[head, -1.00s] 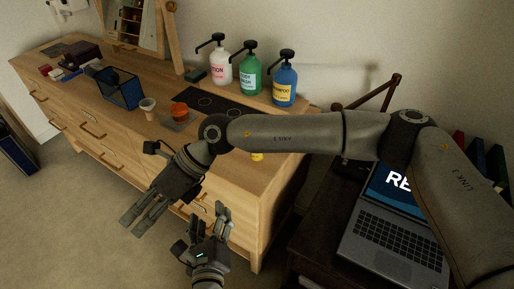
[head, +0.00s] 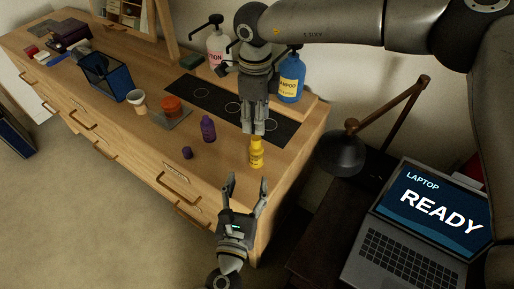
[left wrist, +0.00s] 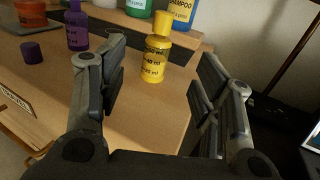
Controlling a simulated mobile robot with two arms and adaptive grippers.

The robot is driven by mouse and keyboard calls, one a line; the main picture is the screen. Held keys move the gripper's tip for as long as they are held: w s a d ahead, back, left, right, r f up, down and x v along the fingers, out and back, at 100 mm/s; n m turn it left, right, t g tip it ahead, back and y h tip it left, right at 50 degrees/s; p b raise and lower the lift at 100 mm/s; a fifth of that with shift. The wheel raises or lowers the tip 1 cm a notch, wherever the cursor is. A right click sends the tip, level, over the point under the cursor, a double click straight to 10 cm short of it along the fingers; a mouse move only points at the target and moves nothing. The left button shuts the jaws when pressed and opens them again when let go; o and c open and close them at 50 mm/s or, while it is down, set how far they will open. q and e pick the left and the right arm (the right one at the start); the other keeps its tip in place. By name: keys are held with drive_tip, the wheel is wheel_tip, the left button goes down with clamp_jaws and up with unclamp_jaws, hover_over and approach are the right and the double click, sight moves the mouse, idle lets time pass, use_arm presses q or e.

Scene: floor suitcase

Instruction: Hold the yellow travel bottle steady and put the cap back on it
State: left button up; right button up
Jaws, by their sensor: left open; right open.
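The yellow travel bottle (head: 256,158) stands upright near the right front of the dresser top. In the left wrist view the same bottle (left wrist: 153,65) has a yellow cap-like top (left wrist: 162,23) over its neck; I cannot tell whether it is screwed down. My right gripper (head: 253,131) is open and points down just above the bottle, with its fingertips close to the top. My left gripper (head: 246,182) is open and empty, in front of the dresser edge. Its fingers point toward the bottle, which shows between them but apart from them.
A purple bottle (head: 208,129) and a loose purple cap (head: 187,153) stand left of the yellow bottle. Pump bottles, one blue (head: 291,78), are behind. An orange jar (head: 172,105), a cup (head: 138,102) and a mesh bin (head: 110,82) are farther left. A lamp (head: 342,152) and laptop (head: 415,220) are right.

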sight(255, 152)
use_arm(q)
drive_tip(key=shift+s, duration=0.2)
use_arm(e)
drive_tip(key=shift+s, duration=0.2)
use_arm(q)
drive_tip(key=shift+w+d+f, duration=0.1)
drive_tip(key=shift+w, duration=0.35)
use_arm(e)
drive_tip(key=shift+w+d+f, duration=0.1)
drive_tip(key=shift+w+f, duration=0.05)
drive_tip(key=shift+w, duration=0.15)
use_arm(q)
drive_tip(key=w, duration=0.3)
drive_tip(key=w+d, duration=0.1)
drive_tip(key=w, duration=0.5)
drive_tip(key=shift+w+d, duration=0.35)
drive_tip(key=shift+d, duration=0.05)
use_arm(e)
drive_tip(key=shift+w, duration=0.1)
use_arm(q)
drive_tip(key=shift+w, duration=0.35)
clamp_jaws()
use_arm(e)
drive_tip(key=o, duration=0.6)
drive_tip(key=shift+c, duration=0.2)
